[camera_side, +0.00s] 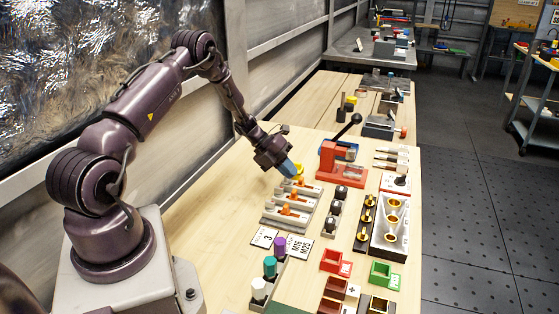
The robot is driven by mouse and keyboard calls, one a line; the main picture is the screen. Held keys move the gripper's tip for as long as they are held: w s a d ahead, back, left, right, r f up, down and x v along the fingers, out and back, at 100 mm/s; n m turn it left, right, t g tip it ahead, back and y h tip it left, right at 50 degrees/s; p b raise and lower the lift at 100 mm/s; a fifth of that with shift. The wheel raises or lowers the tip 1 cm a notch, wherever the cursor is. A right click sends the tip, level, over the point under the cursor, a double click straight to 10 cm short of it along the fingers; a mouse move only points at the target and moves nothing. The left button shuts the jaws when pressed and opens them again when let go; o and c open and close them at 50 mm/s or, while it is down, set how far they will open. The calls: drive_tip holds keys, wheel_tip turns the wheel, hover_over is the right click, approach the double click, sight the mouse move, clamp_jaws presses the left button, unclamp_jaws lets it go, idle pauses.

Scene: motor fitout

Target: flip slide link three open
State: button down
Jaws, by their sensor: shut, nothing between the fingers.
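The slide links are a bank of grey bars with orange sliders (290,197) on the wooden bench, in the middle of the side view. A card marked 3 (264,237) lies in front of the bank. Which bar is link three, and whether it is open, I cannot tell at this size. My gripper (288,170) is shut and empty, with blue-grey fingers pointing down and right. It is over the far end of the bank, close to a yellow piece (299,171). Whether it touches anything is unclear. My gripper partly hides the far end of the bank.
A red toggle press (342,172) with a black-knobbed lever stands just right of my gripper. Dark knobs (335,207) stand right of the bank. Purple, teal and white pegs (270,266) and red and green bins (384,274) are nearer. Bare bench lies to the left.

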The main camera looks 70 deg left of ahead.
sight(301, 178)
drive_tip(key=shift+w+d+f, duration=0.2)
drive_tip(key=shift+w+d, duration=1.15)
drive_tip(key=shift+s+a, duration=0.1)
drive_tip(key=v, duration=1)
